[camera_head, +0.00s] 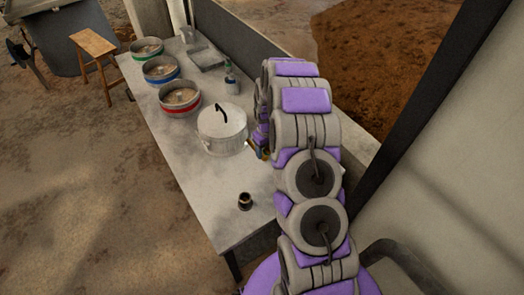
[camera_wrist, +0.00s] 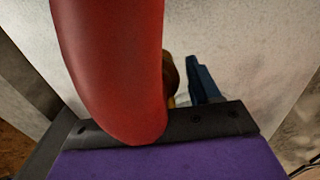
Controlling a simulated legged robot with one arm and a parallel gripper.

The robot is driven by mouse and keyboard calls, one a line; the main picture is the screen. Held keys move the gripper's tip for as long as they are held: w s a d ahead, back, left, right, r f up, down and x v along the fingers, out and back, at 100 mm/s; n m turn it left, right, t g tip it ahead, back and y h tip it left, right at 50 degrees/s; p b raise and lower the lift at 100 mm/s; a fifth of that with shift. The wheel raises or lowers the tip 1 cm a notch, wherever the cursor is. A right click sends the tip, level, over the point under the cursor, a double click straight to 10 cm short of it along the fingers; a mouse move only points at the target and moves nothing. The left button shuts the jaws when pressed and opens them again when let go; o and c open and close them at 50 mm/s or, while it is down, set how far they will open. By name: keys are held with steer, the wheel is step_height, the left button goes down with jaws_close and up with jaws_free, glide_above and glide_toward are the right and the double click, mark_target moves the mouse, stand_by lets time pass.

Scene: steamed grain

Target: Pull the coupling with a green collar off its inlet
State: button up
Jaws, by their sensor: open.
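My gripper (camera_head: 261,151) is low over the table, just right of the lidded pot, and mostly hidden by my arm in the head view. It is open. In the wrist view a blue jaw-like piece (camera_wrist: 202,80) rises behind the dark plate. A brown, rounded thing (camera_wrist: 171,76) with a yellowish bit below shows just left of it; I cannot tell whether they touch. A large red curved shape (camera_wrist: 112,65) covers much of that view. A small dark fitting with a brassy rim (camera_head: 245,201) stands apart near the table's front. No green collar is discernible on any coupling.
A lidded silvery pot (camera_head: 222,130) stands left of my gripper. Pans with red (camera_head: 180,102), blue (camera_head: 161,71) and green (camera_head: 146,49) bands line the table (camera_head: 195,165). A bottle (camera_head: 231,80) and tray (camera_head: 205,58) stand behind. The front left tabletop is clear.

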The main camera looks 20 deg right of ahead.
steer(key=shift+d, duration=0.3)
steer(key=shift+a, duration=0.9)
steer(key=shift+d, duration=0.4)
steer(key=shift+d, duration=0.1)
steer(key=shift+c, duration=0.5)
jaws_close()
steer(key=shift+r, duration=0.15)
steer(key=shift+r+p, duration=0.9)
steer(key=shift+r, duration=2)
